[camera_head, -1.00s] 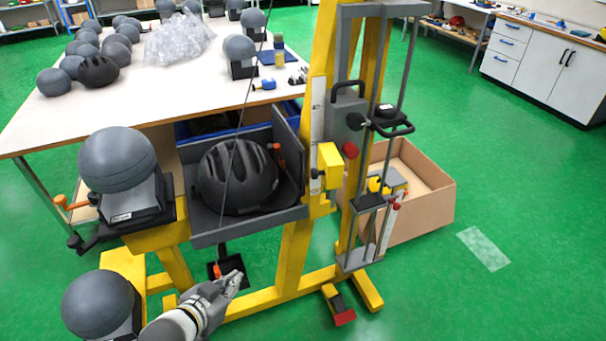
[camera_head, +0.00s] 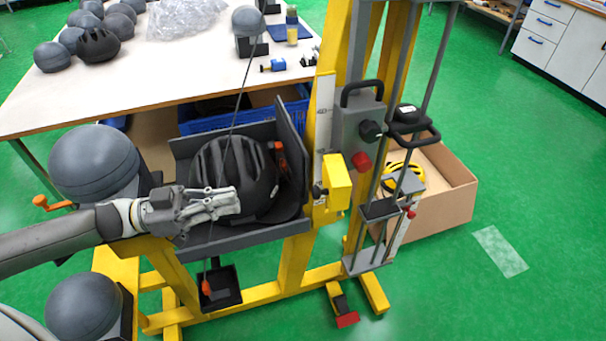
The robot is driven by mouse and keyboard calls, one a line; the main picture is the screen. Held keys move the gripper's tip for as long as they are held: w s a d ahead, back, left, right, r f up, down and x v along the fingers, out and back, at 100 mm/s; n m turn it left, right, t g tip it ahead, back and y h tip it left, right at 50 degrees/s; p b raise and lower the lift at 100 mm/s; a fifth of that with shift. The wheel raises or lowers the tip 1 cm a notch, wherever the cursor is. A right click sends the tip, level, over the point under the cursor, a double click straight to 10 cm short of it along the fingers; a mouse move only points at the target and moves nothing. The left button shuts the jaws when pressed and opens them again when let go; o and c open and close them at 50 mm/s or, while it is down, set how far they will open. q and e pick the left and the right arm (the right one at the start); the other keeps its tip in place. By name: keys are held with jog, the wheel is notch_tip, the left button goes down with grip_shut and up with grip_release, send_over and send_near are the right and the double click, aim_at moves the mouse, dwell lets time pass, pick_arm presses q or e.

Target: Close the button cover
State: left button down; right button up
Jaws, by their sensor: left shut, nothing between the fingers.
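No part is clearly recognisable as the button cover. A yellow box (camera_head: 337,184) is mounted on the tower's upright, with a red knob (camera_head: 360,161) above it to the right. A small black box (camera_head: 222,288) with an orange piece sits low below the grey tray (camera_head: 235,239). My left gripper (camera_head: 236,201) is shut and empty, in front of the black helmet (camera_head: 255,175) in the tray. It hides part of the helmet; whether it touches it I cannot tell. It is left of the yellow box and apart from it. My right gripper is not in view.
The yellow tower frame (camera_head: 294,262) with vertical rails stands in the centre. A grey headform (camera_head: 94,158) is left of the tray. A table (camera_head: 180,85) with headforms stands behind. A cardboard box (camera_head: 455,206) is at right. Green floor is free at far right.

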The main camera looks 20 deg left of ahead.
pick_arm(q)
jog(key=p, duration=0.2)
send_near(329, 186)
jog(key=w+x, duration=0.1)
jog(key=x, duration=0.2)
jog(key=shift+d+f+g, duration=0.15)
jog(key=shift+d+g, duration=0.15)
jog(key=shift+d, duration=0.15)
dwell(0.4)
